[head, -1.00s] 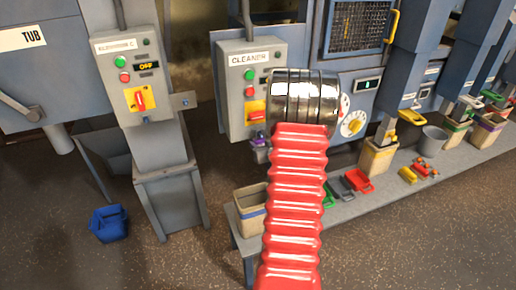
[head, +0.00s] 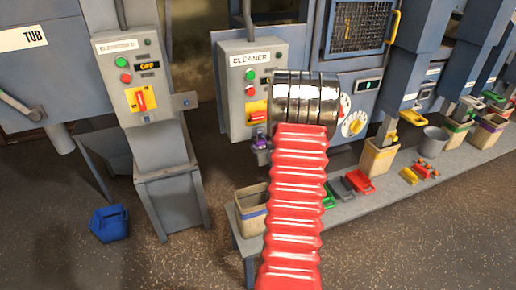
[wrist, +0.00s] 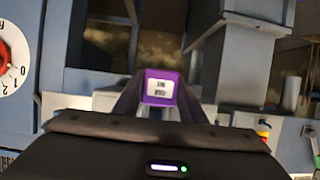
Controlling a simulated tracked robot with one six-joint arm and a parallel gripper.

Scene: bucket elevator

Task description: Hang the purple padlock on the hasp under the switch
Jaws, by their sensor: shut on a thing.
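The purple padlock (head: 262,144) shows just left of my metal wrist cuff in the head view, low in front of the CLEANER box. In the wrist view the padlock (wrist: 160,88) has a white label and sits between the two dark fingers of my gripper (wrist: 159,101), which is shut on it. Its shackle cannot be made out. The ELEVATOR box (head: 137,75) at left has a red switch on a yellow plate (head: 141,99) and a grey holed tab (head: 185,100) on its right side. The CLEANER box (head: 250,90) also has a yellow-and-red switch (head: 257,112), partly behind my cuff. No hasp is clear beneath it.
A low grey bench (head: 385,190) runs to the right with a beige bin (head: 249,222), a grey bucket (head: 434,140) and small coloured pieces. A blue tub (head: 109,224) lies on the floor at left. A dial (head: 353,124) sits right of my cuff. Floor in front is clear.

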